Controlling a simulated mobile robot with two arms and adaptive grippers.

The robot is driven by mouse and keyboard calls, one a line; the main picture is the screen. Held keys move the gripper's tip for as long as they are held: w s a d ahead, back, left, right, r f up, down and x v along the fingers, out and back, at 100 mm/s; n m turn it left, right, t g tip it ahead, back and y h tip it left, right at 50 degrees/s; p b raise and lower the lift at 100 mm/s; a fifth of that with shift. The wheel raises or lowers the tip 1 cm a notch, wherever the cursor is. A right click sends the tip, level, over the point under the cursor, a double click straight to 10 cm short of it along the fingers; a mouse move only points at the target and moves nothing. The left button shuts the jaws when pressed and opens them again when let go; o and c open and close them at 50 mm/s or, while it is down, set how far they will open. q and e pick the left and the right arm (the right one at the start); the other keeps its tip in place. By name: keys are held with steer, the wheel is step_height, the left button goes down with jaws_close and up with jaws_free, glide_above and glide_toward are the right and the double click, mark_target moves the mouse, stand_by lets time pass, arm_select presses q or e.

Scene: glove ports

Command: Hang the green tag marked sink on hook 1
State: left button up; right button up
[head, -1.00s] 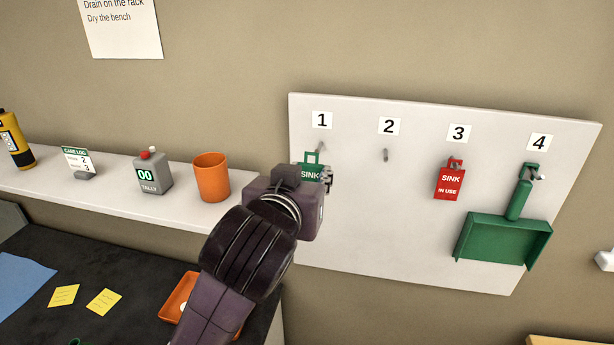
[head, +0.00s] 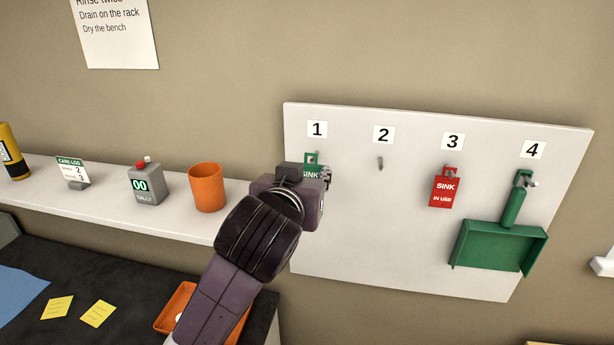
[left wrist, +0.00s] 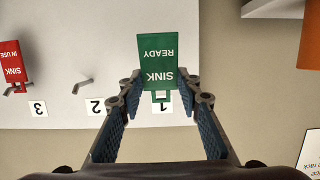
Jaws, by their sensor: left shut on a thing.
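The green tag (head: 312,173) is white-lettered SINK; the left wrist view shows it upside down, reading SINK READY (left wrist: 160,58). My left gripper (head: 325,178) is shut on the green tag, its fingertips (left wrist: 160,84) at the tag's two sides near the loop end. The tag is upright in front of the board, just below the number 1 label (head: 317,129). Its loop is at the place of hook 1, which is largely hidden; I cannot tell whether the hook passes through the loop. My right gripper is not in view.
The white board (head: 380,235) also has a bare hook 2 (head: 380,163), a red SINK IN USE tag (head: 444,188) on hook 3 and a green dustpan (head: 499,245) on hook 4. An orange cup (head: 206,188) and a tally counter (head: 146,184) stand on the shelf at left.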

arm_select(q)
steer(key=shift+w+d+f, duration=0.2)
steer(key=shift+w+f, duration=0.35)
steer(key=shift+w, duration=0.35)
steer(key=shift+w+d+f, duration=0.15)
steer(key=shift+w+f, duration=0.35)
steer(key=shift+w, duration=0.5)
